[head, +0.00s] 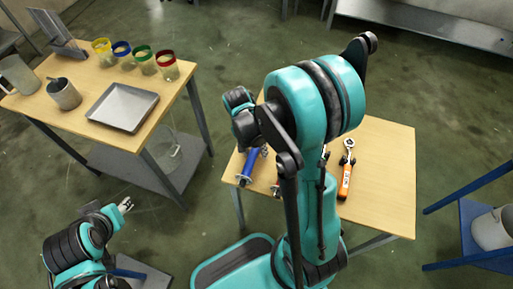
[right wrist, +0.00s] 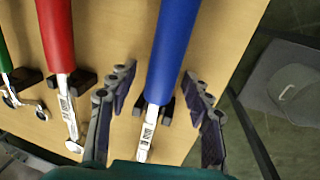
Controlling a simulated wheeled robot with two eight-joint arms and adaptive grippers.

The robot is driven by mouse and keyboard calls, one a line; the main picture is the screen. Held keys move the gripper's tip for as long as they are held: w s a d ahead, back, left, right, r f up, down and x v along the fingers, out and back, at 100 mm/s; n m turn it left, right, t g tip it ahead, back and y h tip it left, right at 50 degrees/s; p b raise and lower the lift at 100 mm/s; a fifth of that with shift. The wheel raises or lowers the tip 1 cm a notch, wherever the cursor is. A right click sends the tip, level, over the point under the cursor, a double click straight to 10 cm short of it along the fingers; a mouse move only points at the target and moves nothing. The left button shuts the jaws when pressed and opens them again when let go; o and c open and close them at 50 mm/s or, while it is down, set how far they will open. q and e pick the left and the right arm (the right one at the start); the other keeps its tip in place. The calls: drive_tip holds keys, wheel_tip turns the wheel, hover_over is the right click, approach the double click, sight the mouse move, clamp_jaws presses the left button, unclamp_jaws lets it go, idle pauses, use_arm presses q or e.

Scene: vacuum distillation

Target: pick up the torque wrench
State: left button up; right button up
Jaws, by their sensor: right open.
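A blue-handled wrench (head: 251,162) with a metal shaft lies near the left edge of the right-hand wooden table. In the right wrist view, its blue handle (right wrist: 172,50) and marked shaft show, with dark supports beside the shaft. My right gripper (right wrist: 160,80) is open, with one finger on each side of this tool and gaps to both. A red-handled tool (right wrist: 57,38) and a green-handled one (right wrist: 4,55) lie beside it. An orange tool (head: 347,180) lies farther right in the head view. My left gripper (head: 126,205) is at lower left, away from the tools; its jaw state is unclear.
My right arm hides part of the tool table (head: 388,185). Another table at left holds a metal tray (head: 122,106), mugs and several colour-rimmed beakers, with a lower shelf (head: 135,168). A blue-framed stand (head: 470,220) is at right. Floor lies between the tables.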

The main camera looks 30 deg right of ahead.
drive_tip(key=shift+r, duration=0.1)
drive_tip(key=shift+c, duration=0.2)
clamp_jaws()
drive_tip(key=shift+r, duration=0.1)
